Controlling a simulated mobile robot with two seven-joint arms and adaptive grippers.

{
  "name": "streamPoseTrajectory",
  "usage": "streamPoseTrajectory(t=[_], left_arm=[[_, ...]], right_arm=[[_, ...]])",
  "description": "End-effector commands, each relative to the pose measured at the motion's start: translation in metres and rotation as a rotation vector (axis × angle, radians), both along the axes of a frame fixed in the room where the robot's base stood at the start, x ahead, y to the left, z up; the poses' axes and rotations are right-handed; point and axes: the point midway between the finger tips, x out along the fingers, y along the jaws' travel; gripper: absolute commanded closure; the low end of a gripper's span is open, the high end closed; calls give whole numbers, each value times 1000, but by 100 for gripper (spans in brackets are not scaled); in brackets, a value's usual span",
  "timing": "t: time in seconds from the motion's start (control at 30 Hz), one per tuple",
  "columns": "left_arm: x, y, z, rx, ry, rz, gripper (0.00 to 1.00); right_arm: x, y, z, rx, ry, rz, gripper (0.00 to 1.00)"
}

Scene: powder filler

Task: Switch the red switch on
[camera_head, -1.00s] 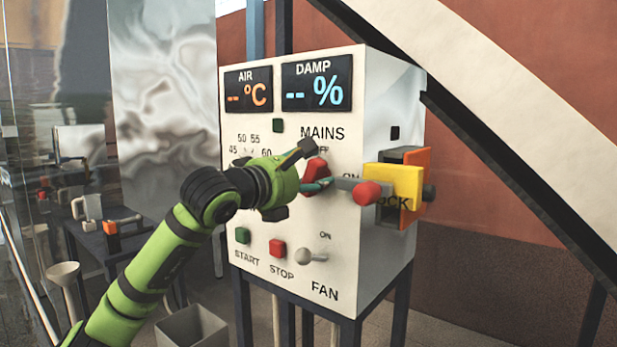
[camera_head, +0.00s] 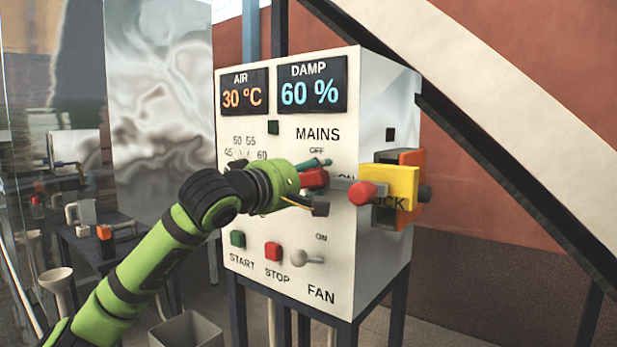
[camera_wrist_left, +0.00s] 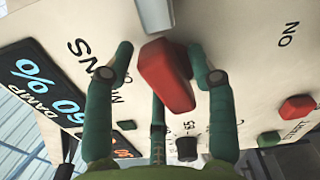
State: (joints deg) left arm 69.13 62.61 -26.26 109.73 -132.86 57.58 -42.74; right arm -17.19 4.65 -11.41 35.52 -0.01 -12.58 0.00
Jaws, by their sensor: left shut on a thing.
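The red switch (camera_head: 314,178) is a rotary handle under the MAINS label on the white control box (camera_head: 345,290). It lies nearly level, turned toward the partly hidden ON mark; the OFF mark shows above it. In the left wrist view the red switch (camera_wrist_left: 165,75) sits between the dark green fingers. My left gripper (camera_head: 317,186) is shut on it, one finger above and one below in the head view; the gripper shows in the left wrist view too (camera_wrist_left: 161,62). The displays read 30 °C (camera_head: 244,98) and 60 % (camera_head: 311,91). My right gripper is not in view.
Below are a green START button (camera_head: 238,239), a red STOP button (camera_head: 273,251) and a FAN toggle (camera_head: 306,258).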

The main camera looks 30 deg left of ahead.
Motion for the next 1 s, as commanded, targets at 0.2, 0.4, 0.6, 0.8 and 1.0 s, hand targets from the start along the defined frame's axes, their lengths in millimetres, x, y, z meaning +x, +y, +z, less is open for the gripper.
streamPoseTrajectory(t=[0.2,0.4,0.6,0.8,1.0], left_arm=[[-1,0,3,146,-24,3,76],[-1,-1,3,231,-31,3,76],[-1,-1,3,270,-35,3,76],[-2,-1,3,280,-37,3,76],[-2,-1,3,281,-37,5,76]], right_arm=[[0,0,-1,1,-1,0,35],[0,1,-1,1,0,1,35],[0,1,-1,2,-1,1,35],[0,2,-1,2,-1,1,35],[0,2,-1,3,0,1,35]])
